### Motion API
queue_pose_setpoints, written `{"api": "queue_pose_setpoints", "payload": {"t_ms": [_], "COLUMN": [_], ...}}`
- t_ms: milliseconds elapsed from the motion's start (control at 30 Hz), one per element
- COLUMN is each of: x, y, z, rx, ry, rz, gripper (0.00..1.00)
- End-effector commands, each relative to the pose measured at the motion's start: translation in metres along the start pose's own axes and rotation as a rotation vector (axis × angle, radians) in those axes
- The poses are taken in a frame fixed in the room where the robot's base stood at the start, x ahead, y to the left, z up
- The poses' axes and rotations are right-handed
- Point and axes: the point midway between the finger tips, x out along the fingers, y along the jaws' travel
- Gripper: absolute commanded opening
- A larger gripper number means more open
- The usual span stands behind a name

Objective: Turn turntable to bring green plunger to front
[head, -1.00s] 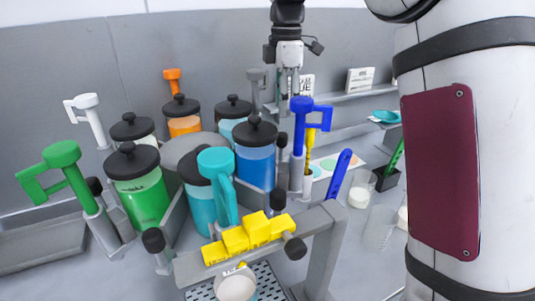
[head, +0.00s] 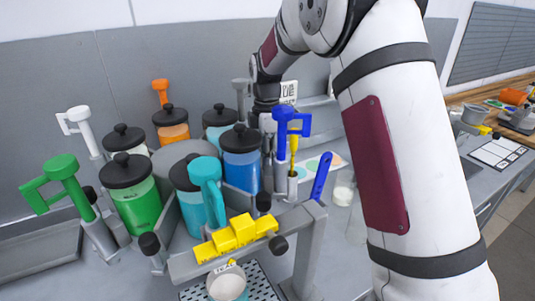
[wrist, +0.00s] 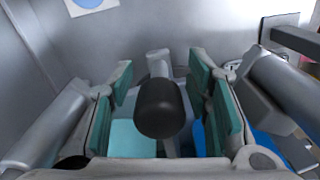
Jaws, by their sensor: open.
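The turntable (head: 180,152) carries several jars with black lids, black-knobbed spokes and coloured plungers around its rim. The green plunger (head: 62,178) stands at the left, beside the green jar (head: 138,207). The teal plunger (head: 207,185) is at the front, behind the bar with yellow blocks. My gripper (wrist: 160,90) is open in the wrist view, its teal-padded fingers on either side of a black knob (wrist: 160,108) on a grey spoke. Contact with the knob is not clear. In the head view my gripper is at the back right, its fingertips largely hidden behind the blue plunger (head: 288,120).
The front bar (head: 240,238) with yellow blocks stands close to the turntable. White (head: 75,122) and orange (head: 161,90) plungers rise at the back left. A grey tray (head: 40,260) lies at the left.

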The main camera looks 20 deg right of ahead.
Motion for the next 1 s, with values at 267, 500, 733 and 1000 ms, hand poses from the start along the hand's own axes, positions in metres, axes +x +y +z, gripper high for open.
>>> {"api": "queue_pose_setpoints", "payload": {"t_ms": [267, 500, 733, 1000], "x": [0.0031, 0.0028, 0.0027, 0.0038], "y": [0.0003, 0.0002, 0.0004, 0.0089], "z": [-0.0001, -0.0002, -0.0002, 0.0004], "rx": [0.0, 0.0, -0.001, -0.034], "ry": [0.0, 0.0, 0.0, 0.001], "rz": [0.001, 0.001, 0.0, 0.001], "gripper": [0.45, 0.01, 0.0, 0.0]}}
